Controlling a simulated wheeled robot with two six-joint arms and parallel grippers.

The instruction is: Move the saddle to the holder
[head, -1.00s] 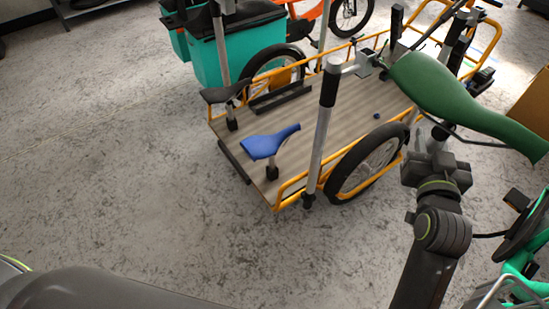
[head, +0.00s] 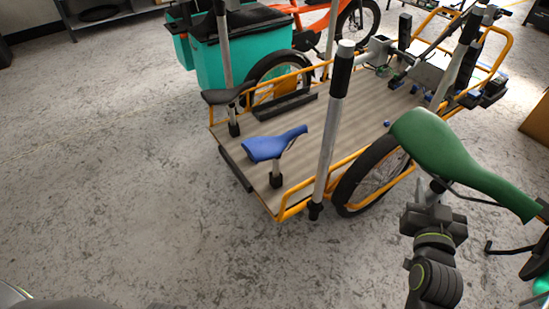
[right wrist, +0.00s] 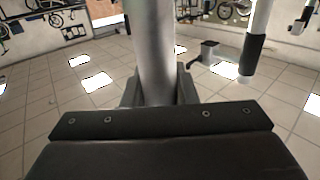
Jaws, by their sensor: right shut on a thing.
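A green saddle (head: 450,155) is at the right of the head view. My right gripper (head: 437,196) is under it, shut on its post. In the right wrist view the grey post (right wrist: 153,50) rises between the jaws (right wrist: 155,95). On the wooden cargo bed (head: 345,120), a blue saddle (head: 268,146) stands on a post in a small black holder (head: 276,181). A black saddle (head: 225,96) stands in another black holder (head: 234,129). An empty holder cannot be made out clearly. My left gripper is out of view.
Orange rails (head: 330,180) edge the bed. Teal boxes (head: 240,50) stand behind. The floor (head: 120,170) at left is clear.

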